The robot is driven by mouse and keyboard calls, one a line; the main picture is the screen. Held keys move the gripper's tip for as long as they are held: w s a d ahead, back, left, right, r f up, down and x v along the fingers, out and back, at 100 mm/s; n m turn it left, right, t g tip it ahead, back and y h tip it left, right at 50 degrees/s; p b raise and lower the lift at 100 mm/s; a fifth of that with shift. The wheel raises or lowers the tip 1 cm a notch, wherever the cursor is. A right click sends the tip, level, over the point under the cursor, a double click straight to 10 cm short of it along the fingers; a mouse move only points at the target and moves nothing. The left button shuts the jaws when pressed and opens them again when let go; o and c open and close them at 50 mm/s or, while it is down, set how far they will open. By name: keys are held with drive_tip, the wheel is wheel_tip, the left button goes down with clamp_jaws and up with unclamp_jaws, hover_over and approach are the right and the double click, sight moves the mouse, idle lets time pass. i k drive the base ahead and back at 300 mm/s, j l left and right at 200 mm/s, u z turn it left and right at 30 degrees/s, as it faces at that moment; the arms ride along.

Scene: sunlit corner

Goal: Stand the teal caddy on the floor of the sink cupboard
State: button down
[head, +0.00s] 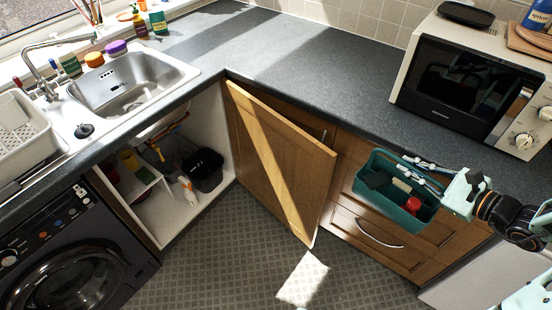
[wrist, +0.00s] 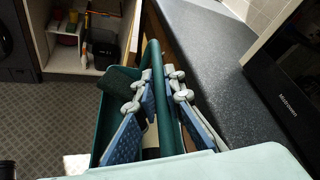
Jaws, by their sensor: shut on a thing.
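The teal caddy (head: 392,214) hangs in the air at the right in the head view, in front of the wooden drawers and below the worktop edge. It holds a dark green pad, a red-topped item (head: 413,205) and a beige item. My gripper (head: 418,172) is shut on the caddy's handle, with its fingers either side of the teal bar in the wrist view (wrist: 165,88). The sink cupboard (head: 168,222) stands open at left centre, its pale floor partly bare at the front. The fingers hide part of the caddy's inside.
The open wooden door (head: 278,160) stands between the caddy and the cupboard opening. Inside are a black bin (head: 204,170), a spray bottle (head: 187,190), a white shelf unit (head: 133,180) and pipes above. A washing machine (head: 65,250) adjoins left. The tiled floor is clear.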

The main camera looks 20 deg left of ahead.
sight(164, 215)
drive_tip(key=j+z, duration=0.1)
drive_tip(key=z, duration=0.35)
drive_tip(key=j+z, duration=0.1)
drive_tip(key=z, duration=0.35)
drive_tip(key=k+j+z, duration=0.1)
drive_tip(key=z, duration=0.85)
drive_tip(key=k+z, duration=0.15)
drive_tip(key=z, duration=0.3)
drive_tip(key=k+j+z, duration=0.1)
drive_tip(key=z, duration=0.2)
drive_tip(key=k+u, duration=0.1)
drive_tip(key=u, duration=0.9)
drive_tip(key=k+j+u, duration=0.1)
drive_tip(key=u, duration=0.4)
drive_tip(key=k+j+u, duration=0.1)
drive_tip(key=u, duration=0.35)
drive_tip(key=j+u, duration=0.15)
drive_tip(key=u, duration=0.35)
drive_tip(key=j+u, duration=0.1)
drive_tip(key=u, duration=0.4)
